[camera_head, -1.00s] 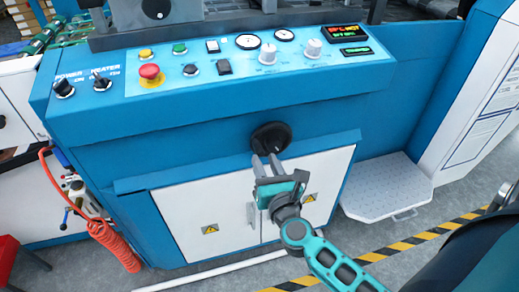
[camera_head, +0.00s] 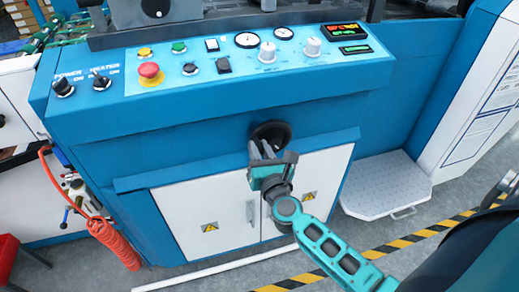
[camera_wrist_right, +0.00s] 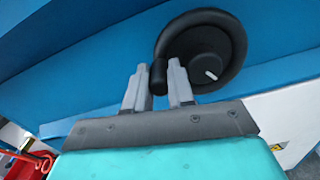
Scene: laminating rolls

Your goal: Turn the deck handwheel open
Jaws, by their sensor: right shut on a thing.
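The black deck handwheel (camera_head: 271,132) sits on the front of the blue machine, above the white cabinet doors. In the right wrist view the handwheel (camera_wrist_right: 214,48) shows as a dark disc with a white mark on its hub and a crank handle (camera_wrist_right: 159,76) at its left edge. My right gripper (camera_head: 262,150) is at the wheel's lower left, its two grey fingers on either side of the handle. The right gripper (camera_wrist_right: 159,84) is shut on the handle. The gripper covers part of the wheel in the head view. My left gripper is not in view.
A control panel (camera_head: 230,62) with knobs, gauges and a red button lies above the wheel. A grey step plate (camera_head: 385,186) juts out at the right. A coiled orange hose (camera_head: 117,243) hangs at the left. Floor with hazard tape lies in front.

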